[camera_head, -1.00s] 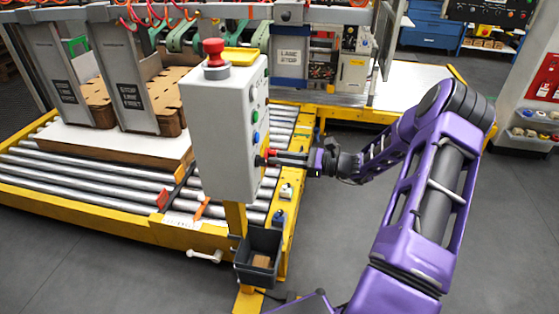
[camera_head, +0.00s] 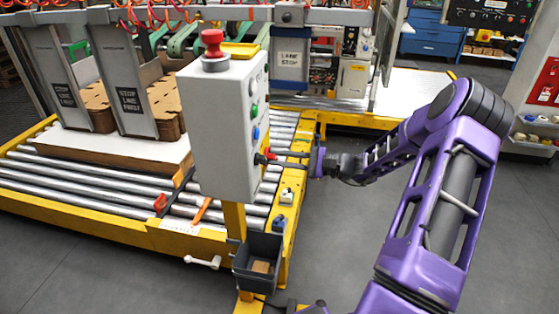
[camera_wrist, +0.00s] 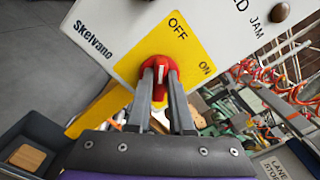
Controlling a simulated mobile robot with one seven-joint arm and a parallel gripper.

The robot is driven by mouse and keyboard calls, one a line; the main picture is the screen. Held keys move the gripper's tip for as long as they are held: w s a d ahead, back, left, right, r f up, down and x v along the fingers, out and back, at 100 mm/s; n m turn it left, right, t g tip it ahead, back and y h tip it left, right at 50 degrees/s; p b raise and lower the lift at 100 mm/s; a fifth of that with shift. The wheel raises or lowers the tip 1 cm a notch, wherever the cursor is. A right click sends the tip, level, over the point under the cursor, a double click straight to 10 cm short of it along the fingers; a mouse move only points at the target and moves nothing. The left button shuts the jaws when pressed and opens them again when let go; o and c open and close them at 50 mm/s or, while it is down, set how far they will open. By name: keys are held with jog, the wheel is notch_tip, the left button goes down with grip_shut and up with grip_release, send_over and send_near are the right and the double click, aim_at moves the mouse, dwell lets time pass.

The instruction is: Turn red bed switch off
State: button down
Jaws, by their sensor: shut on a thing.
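The red bed switch (camera_wrist: 159,70) is a red rotary knob with a white line on a yellow plate (camera_wrist: 150,47) marked OFF and ON. In the wrist view the white line points roughly up the picture, nearer the OFF lettering than ON. My gripper (camera_wrist: 160,80) is shut on the knob, one finger on each side. In the head view my gripper (camera_head: 270,155) meets the right face of the grey control box (camera_head: 218,130) low down, at the red knob (camera_head: 266,152). The fingers hide part of the knob.
The control box carries a red mushroom button (camera_head: 213,44) on top and green and blue buttons above the switch. A dark bin (camera_head: 258,262) hangs below it. A roller conveyor (camera_head: 90,190) lies behind. Open grey floor (camera_head: 340,235) is to the right.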

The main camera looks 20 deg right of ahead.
dwell(0.5)
jog(key=c, duration=0.8)
grip_release()
jog(key=v, duration=1.7)
jog(key=shift+s+d+p, duration=0.2)
jog(key=shift+p, duration=0.1)
